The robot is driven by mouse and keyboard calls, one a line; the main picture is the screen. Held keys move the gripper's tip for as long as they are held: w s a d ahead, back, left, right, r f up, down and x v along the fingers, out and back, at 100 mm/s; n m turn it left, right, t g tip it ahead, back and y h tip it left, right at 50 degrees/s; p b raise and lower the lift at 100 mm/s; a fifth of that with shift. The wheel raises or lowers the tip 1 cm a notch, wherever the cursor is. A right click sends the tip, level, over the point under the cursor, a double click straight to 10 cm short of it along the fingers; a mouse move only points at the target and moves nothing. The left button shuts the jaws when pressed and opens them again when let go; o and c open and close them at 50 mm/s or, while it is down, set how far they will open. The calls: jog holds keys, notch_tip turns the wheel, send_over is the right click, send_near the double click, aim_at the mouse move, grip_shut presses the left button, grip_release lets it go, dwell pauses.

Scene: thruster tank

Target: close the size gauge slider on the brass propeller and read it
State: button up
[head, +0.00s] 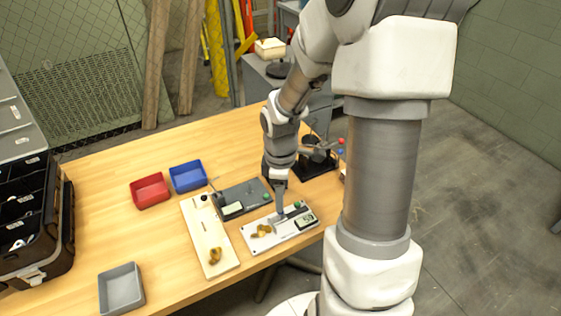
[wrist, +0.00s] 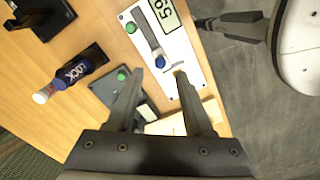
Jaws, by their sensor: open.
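The size gauge (head: 262,245) is a white plate near the table's front edge, with a grey slider bar and a lit display (head: 306,220). The gauge also shows in the wrist view (wrist: 187,75), with a blue knob (wrist: 160,62) on the slider and a green button (wrist: 130,27). The display's digits are partly cut off there and too small to read surely in the head view. A brass propeller (head: 262,231) lies on the gauge, left of my gripper. My gripper (wrist: 158,72) is open, its fingertips on either side of the blue knob, without visible contact.
A grey device (head: 243,199) and a cream board (head: 196,222) bearing another brass piece (head: 215,256) stand left of the gauge. Red (head: 150,191), blue (head: 188,176) and grey (head: 121,289) trays lie farther left. A blue canister (wrist: 73,72) stands nearby.

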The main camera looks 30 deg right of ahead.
notch_tip(320, 180, up, 11)
jog(key=p, duration=0.2)
jog(key=shift+r, duration=0.15)
dwell(0.3)
